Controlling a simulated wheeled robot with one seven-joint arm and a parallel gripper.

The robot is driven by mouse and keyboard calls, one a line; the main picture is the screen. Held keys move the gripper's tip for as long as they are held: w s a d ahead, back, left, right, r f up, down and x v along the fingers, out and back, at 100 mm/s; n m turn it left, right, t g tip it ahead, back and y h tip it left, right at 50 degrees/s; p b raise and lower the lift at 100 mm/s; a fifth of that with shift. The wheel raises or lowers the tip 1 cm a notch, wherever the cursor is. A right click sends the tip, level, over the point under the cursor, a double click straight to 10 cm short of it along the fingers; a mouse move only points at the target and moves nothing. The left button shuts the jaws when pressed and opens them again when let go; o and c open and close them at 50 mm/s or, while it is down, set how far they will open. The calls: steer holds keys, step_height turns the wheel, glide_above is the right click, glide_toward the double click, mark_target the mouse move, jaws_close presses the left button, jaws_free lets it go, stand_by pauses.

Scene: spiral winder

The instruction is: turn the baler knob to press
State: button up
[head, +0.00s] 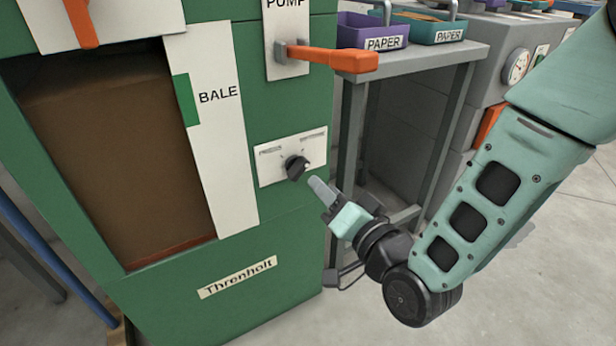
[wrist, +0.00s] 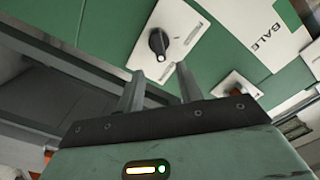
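The baler knob (head: 297,167) is a small black knob on a white plate (head: 264,163) on the front of the green baler (head: 290,225). A light mark shows on its right side in the head view. Lettering sits above it on the plate, too small to read surely. In the wrist view the knob (wrist: 158,42) lies just beyond the fingertips, roughly between their lines. My gripper (head: 319,190) is just right of and below the knob in the head view, apart from it. In the wrist view my gripper (wrist: 160,76) has its fingers spread with nothing between them.
An orange pump handle (head: 335,58) sticks out above the knob. The baler's chamber (head: 110,160) with a brown bale is at left, beside a "BALE" strip (head: 218,130). A grey stand (head: 440,60) with purple and green paper trays (head: 372,32) stands at right.

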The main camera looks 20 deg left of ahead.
mark_target(305, 168)
steer(key=b+x, duration=0.1)
steer(key=x, duration=0.6)
jaws_close()
